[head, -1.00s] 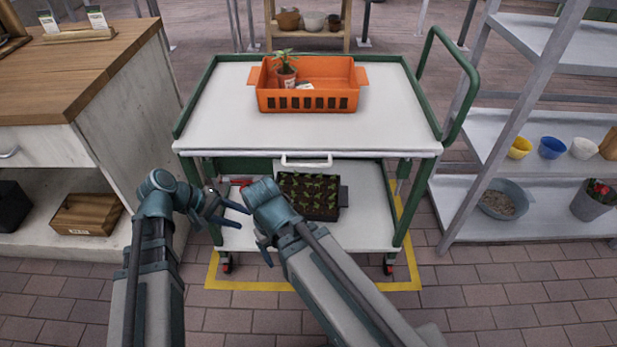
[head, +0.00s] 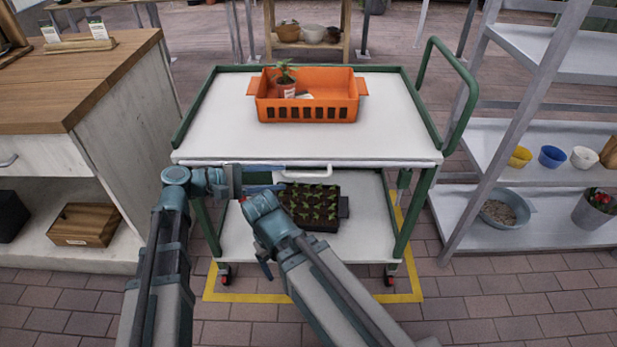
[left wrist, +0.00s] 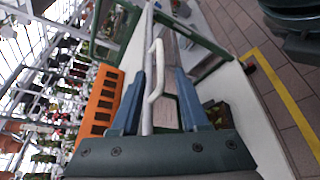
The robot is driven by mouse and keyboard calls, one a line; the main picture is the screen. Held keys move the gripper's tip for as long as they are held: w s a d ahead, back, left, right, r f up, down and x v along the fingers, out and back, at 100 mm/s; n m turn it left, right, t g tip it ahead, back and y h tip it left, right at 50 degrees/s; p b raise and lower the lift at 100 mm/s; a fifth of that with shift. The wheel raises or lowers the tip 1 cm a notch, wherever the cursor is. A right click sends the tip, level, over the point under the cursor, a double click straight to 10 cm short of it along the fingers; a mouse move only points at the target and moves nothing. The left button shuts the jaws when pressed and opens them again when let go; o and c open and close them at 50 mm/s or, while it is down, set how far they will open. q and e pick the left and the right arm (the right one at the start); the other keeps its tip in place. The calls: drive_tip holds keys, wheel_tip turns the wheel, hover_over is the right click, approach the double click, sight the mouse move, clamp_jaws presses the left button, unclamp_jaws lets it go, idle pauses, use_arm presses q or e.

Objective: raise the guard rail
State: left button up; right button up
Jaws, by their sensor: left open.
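The guard rail (head: 390,163) is a thin white bar lying along the front edge of the cart's top, with a white loop handle (head: 312,174) at its middle. My left gripper (head: 282,178) is open and points right at the handle's left end. In the left wrist view the handle (left wrist: 155,72) shows between the two spread fingers (left wrist: 158,85); I cannot tell whether either touches it. My right arm is folded in front of the cart's lower shelf. Only a small part of the right gripper (head: 265,269) shows, mostly hidden by the arm.
An orange crate (head: 309,113) with a potted plant (head: 285,83) stands on the cart top (head: 215,125). A dark seedling tray (head: 318,221) is on the lower shelf. A wooden-topped cabinet (head: 90,75) is at left, grey shelving (head: 470,205) at right.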

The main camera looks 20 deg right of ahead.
sight(302, 176)
use_arm(q)
drive_tip(key=b+x, duration=0.1)
drive_tip(key=x, duration=0.8)
drive_tip(key=shift+b, duration=0.3)
clamp_jaws()
idle(1.0)
